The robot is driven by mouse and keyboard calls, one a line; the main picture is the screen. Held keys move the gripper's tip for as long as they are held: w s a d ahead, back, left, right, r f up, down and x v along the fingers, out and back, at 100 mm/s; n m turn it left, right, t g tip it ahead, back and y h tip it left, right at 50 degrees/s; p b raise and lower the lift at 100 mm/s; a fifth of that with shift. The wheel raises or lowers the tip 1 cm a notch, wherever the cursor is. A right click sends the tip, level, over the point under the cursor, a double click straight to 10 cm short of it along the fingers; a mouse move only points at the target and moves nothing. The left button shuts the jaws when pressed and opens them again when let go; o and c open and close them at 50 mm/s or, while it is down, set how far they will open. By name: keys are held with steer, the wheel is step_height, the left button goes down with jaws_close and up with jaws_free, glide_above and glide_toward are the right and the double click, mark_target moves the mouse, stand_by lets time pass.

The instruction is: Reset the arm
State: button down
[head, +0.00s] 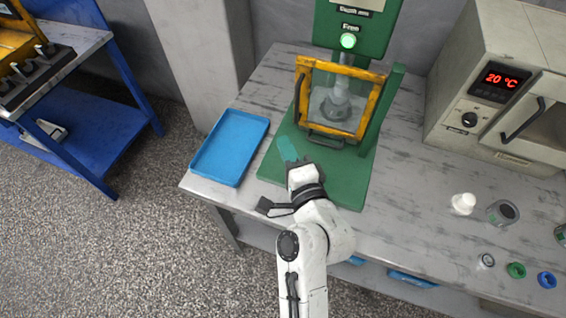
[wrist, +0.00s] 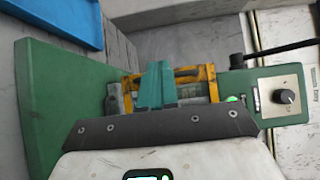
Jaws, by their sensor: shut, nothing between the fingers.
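My white arm reaches up from the bottom of the head view. My gripper (head: 288,150) has teal fingers and is over the green base of the press, in front of its yellow-framed guard. The fingers are shut with nothing between them. In the wrist view my gripper (wrist: 158,72) also shows its teal fingers together, with the yellow guard (wrist: 200,75) behind them. The green press (head: 325,185) stands on the workbench, with a lit green lamp (head: 348,40) above the guard.
A blue tray (head: 232,147) lies left of the press. A grey oven (head: 468,90) reading 20 °C stands at the right. A white bottle (head: 463,204), a grey jar (head: 503,213) and small rings lie on the right of the workbench (head: 405,215). A blue cart (head: 90,130) stands far left.

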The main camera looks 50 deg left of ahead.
steer(key=shift+s+d, duration=1.35)
steer(key=shift+s, duration=0.1)
